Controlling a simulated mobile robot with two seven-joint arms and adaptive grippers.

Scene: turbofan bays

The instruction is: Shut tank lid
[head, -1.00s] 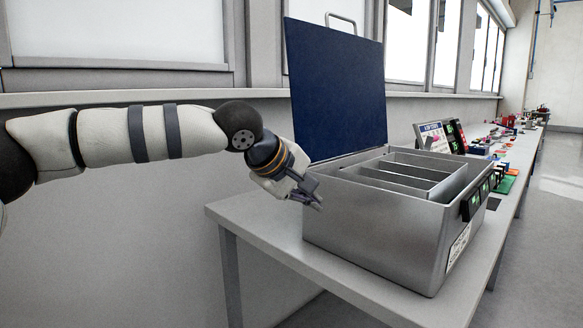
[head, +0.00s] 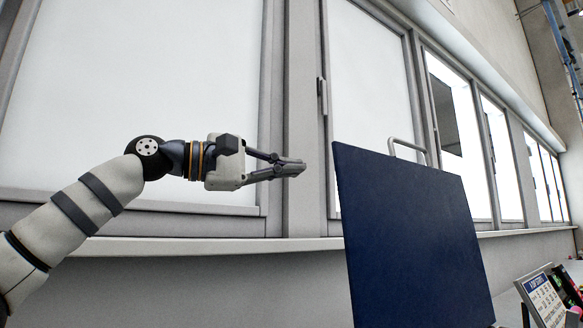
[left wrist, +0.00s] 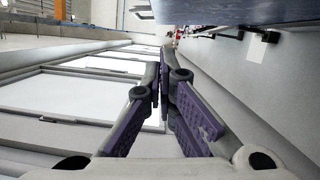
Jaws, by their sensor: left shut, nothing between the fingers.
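The tank lid (head: 412,235) is a dark blue panel standing upright and open, with a metal handle (head: 409,148) on its top edge. The tank body is below the head view and not visible there. My left gripper (head: 300,168) is shut and empty, raised to the left of the lid near its top left corner and apart from it. In the left wrist view the left gripper's fingers (left wrist: 163,70) meet with nothing held. My right gripper is not in view.
Windows and a sill (head: 210,244) run along the wall behind the arm and lid. A small display panel (head: 543,299) stands at the lower right, beyond the lid.

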